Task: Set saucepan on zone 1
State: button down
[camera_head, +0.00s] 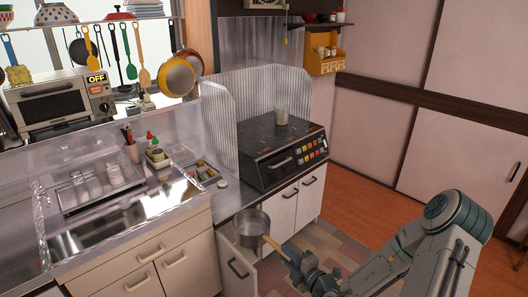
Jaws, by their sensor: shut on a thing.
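The saucepan (251,226) is a grey metal pan with a light wooden handle (272,244) pointing to the lower right. My gripper (286,256) is shut on the handle and holds the pan in front of the lower cabinets, below counter height. The pan looks roughly level. The fingertips are small and partly hidden. The stove (262,137) has a dark flat top and a front panel with coloured buttons. It stands beyond the pan, up and to the right. The zone markings are too small to read.
A cabinet door (238,267) near the pan appears open. The sink counter (140,235) lies left. Open floor (385,205) lies right.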

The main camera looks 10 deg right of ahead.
aim_at(262, 138)
jog(key=z, duration=1.4)
jog(key=i, duration=1.3)
jog(key=u, duration=1.35)
